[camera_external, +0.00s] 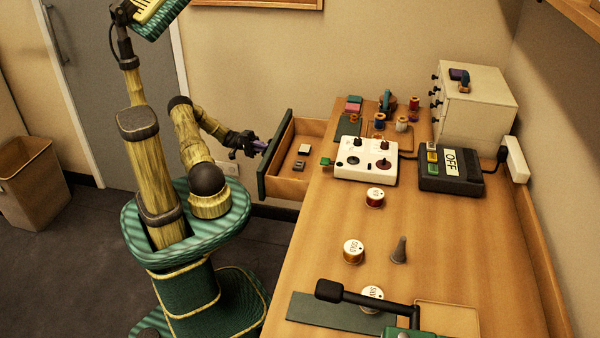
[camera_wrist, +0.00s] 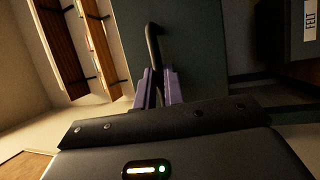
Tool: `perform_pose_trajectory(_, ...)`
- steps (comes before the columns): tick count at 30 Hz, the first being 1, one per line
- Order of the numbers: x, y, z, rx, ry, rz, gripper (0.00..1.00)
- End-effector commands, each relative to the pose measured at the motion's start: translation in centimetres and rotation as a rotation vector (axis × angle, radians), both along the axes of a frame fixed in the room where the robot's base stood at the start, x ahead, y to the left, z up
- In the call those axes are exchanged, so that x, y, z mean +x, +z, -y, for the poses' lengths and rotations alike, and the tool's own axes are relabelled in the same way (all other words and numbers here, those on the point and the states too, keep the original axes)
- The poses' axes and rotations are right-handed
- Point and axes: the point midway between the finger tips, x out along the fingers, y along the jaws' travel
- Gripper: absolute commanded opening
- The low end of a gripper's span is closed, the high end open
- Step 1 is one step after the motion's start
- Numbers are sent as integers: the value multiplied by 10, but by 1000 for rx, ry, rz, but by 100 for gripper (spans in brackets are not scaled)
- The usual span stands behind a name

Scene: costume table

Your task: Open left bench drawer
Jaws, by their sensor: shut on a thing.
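The left bench drawer (camera_external: 262,171) stands pulled out from the far left side of the bench, with its dark green front toward my arm. A pale block (camera_external: 304,149) and a small grey-brown piece (camera_external: 299,165) lie inside it. My gripper (camera_external: 261,147) is at the drawer front in the external view. In the wrist view my purple fingers (camera_wrist: 160,88) are shut on the dark bar handle (camera_wrist: 152,45) of the green drawer front (camera_wrist: 195,60). The fingers hide part of the handle.
The bench top (camera_external: 320,250) holds a white control box (camera_external: 365,160), a black box marked OFF (camera_external: 450,172), and several thread spools. A cream drawer cabinet (camera_external: 480,105) stands at the back right. A bin (camera_external: 28,185) stands at far left. Floor left of the drawer is partly free.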

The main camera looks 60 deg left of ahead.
Motion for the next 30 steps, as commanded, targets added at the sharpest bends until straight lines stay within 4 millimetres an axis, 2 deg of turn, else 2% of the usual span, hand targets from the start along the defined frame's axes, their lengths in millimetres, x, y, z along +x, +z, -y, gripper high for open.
perform_pose_trajectory(6, -9, -1, -9, 1, 0, -2, 0)
perform_pose_trajectory(16, -9, -1, -9, 1, 0, -2, 0)
perform_pose_trajectory(17, -9, -1, -9, 1, 0, -2, 16)
perform_pose_trajectory(19, -9, -1, -9, 1, 0, -2, 30)
perform_pose_trajectory(20, -9, -1, -9, 1, 0, -1, 32)
perform_pose_trajectory(30, -9, 0, -9, 0, 0, 0, 32)
